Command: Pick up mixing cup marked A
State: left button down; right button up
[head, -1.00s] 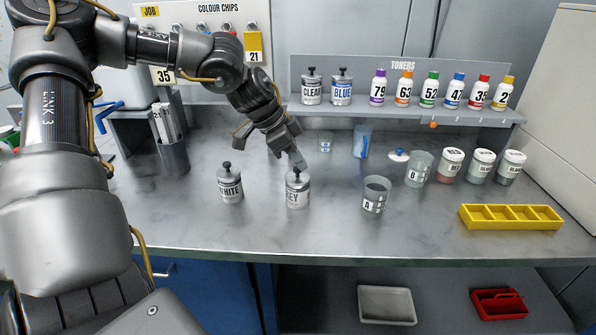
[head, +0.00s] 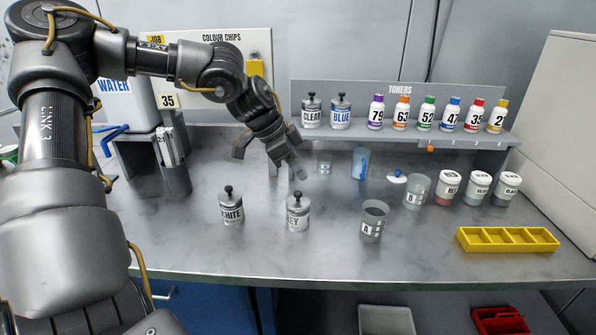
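The mixing cup marked A (head: 372,224) stands upright on the grey bench, right of centre, and looks grey inside. My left gripper (head: 270,162) is up and to the left of it, above the bench, with its fingers spread wide and nothing between them. The lidded can whose label reads "EY" (head: 298,214) stands below the right fingertip, with a gap between them in the picture. My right gripper is out of view.
A WHITE can (head: 231,208) stands left of the "EY" can. Cup B (head: 416,191), several lidded cups and a yellow tray (head: 507,240) stand to the right. A toner shelf (head: 400,134) runs behind. The bench around cup A is clear.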

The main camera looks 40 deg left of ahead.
aim_at(373, 222)
jog(key=k, duration=1)
